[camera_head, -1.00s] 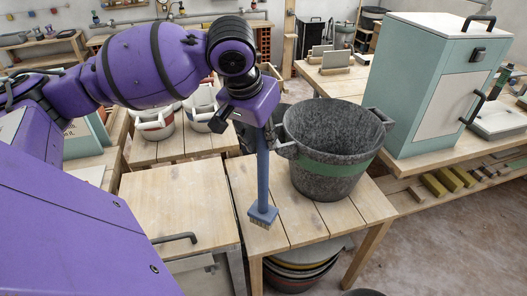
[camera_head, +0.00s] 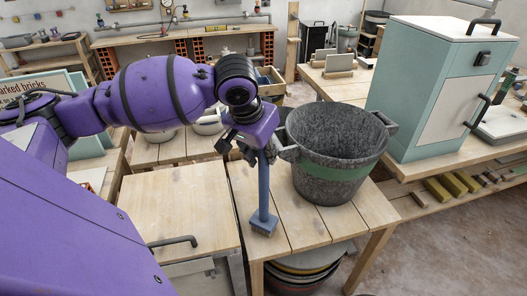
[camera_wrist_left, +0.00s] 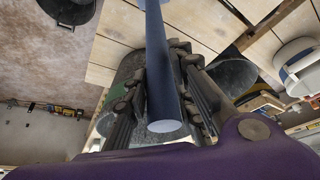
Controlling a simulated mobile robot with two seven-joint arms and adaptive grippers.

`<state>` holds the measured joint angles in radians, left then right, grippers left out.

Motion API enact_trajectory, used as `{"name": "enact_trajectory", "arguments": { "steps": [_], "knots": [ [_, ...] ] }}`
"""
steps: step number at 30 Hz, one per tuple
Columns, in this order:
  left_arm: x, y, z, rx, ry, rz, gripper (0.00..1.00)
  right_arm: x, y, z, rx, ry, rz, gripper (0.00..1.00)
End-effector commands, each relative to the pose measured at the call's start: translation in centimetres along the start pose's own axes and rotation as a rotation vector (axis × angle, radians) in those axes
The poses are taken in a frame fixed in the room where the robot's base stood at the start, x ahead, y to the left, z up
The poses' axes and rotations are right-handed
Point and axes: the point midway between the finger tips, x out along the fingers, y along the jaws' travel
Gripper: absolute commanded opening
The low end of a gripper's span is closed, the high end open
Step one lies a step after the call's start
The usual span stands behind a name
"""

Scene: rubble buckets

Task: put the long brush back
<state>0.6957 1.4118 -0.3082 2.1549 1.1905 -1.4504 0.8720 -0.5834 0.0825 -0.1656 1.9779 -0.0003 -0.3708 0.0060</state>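The long brush (camera_head: 264,190) has a blue handle and a squarish blue head (camera_head: 264,222). It is nearly upright, head down, over the slatted wooden table, left of the grey bucket. I cannot tell whether the head touches the boards. My left gripper (camera_head: 260,153) is at the upper part of the handle. In the left wrist view the handle (camera_wrist_left: 160,75) lies between the fingers of my left gripper (camera_wrist_left: 163,60), which are shut on it, and its round end faces the camera. My right gripper is not in view.
The speckled grey bucket (camera_head: 325,135) with a green band stands on the slatted table (camera_head: 300,228) close right of my gripper. A wooden-topped cabinet (camera_head: 180,205) is at left. A pale green cabinet (camera_head: 425,95) stands on the right bench. Stacked basins (camera_head: 300,270) sit below.

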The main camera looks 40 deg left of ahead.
Motion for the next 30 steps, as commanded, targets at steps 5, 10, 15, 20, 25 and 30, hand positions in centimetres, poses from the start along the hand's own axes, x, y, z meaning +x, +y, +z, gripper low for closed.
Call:
{"name": "enact_trajectory", "arguments": {
  "steps": [5, 10, 15, 20, 25, 30],
  "knots": [
    [0.0, 0.0, 0.0, 0.0, 0.0, 0.0, 0.42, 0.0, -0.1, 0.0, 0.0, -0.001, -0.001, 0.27],
    [0.0, 0.0, 0.0, 0.0, 0.0, 0.0, 0.42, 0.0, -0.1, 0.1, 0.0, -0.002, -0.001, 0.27],
    [-0.6, 0.0, -0.1, 0.0, 0.001, -0.001, 0.42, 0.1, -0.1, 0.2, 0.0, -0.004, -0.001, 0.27],
    [-3.4, -0.1, -0.3, 0.0, 0.005, -0.002, 0.42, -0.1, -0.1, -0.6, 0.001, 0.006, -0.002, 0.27],
    [-7.3, -0.1, -0.3, 0.0, 0.007, -0.002, 0.42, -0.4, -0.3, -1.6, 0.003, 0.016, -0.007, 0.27],
    [-10.4, 0.0, -0.3, 0.0, 0.005, -0.001, 0.42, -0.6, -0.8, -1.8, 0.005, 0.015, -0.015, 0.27]
  ]
}}
